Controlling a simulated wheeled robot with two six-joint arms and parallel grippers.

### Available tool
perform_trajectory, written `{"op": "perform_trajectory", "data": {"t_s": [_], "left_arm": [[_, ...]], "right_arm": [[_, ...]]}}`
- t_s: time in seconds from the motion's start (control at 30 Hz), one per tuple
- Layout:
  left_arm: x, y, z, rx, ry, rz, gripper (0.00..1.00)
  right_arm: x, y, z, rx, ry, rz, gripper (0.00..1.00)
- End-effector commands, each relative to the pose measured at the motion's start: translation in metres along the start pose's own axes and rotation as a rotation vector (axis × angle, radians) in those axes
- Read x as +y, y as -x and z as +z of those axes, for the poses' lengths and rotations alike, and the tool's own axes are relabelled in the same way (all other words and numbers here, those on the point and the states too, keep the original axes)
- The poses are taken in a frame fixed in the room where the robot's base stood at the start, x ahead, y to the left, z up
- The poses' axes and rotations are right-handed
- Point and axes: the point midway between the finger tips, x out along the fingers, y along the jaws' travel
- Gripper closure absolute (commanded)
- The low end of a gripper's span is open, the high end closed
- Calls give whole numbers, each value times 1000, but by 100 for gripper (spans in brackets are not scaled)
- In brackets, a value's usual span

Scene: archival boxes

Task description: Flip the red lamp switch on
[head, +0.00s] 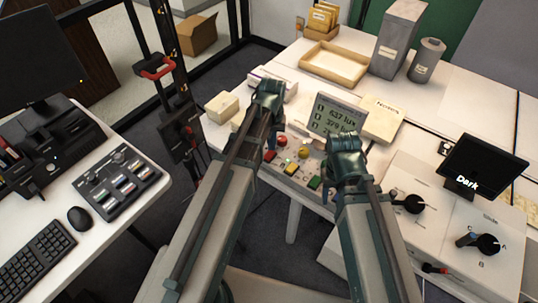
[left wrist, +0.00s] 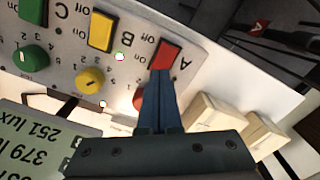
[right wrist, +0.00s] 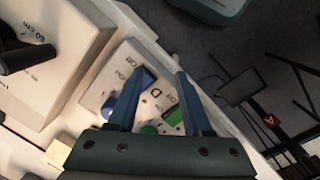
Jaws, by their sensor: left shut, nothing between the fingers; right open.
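The red switch (left wrist: 166,56), marked A, is on a light panel in the left wrist view, at the end of a row with the yellow switch (left wrist: 102,31) and the green switch (left wrist: 32,10). My left gripper (left wrist: 160,73) is shut and empty, its tips at the near edge of the red switch; I cannot tell whether they touch. Its fingers partly hide the red knob (left wrist: 138,99). In the head view the left arm reaches the panel's left end. My right gripper (right wrist: 155,73) is open above the panel's other end, near the blue switch (right wrist: 148,77) marked D.
A lux display (head: 338,117) stands behind the panel. Small pale boxes (head: 222,107) lie to its left. A dial box with black knobs (head: 414,204) and a dark screen (head: 483,168) are on the right. An empty tray (head: 335,65) is at the back.

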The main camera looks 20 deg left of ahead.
Motion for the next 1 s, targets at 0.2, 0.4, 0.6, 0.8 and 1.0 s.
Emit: {"op": "perform_trajectory", "data": {"t_s": [0.2,0.4,0.6,0.8,1.0], "left_arm": [[0,0,0,0,0,0,100],[0,-1,0,0,0,0,100],[0,-4,0,0,0,0,100],[0,-7,0,0,0,0,100],[0,-10,0,0,0,0,100]], "right_arm": [[0,0,0,0,0,0,50],[0,-1,0,0,0,0,50],[0,-4,0,0,0,0,50],[-1,-7,0,0,0,0,50],[-1,-9,-1,0,0,0,50]]}}
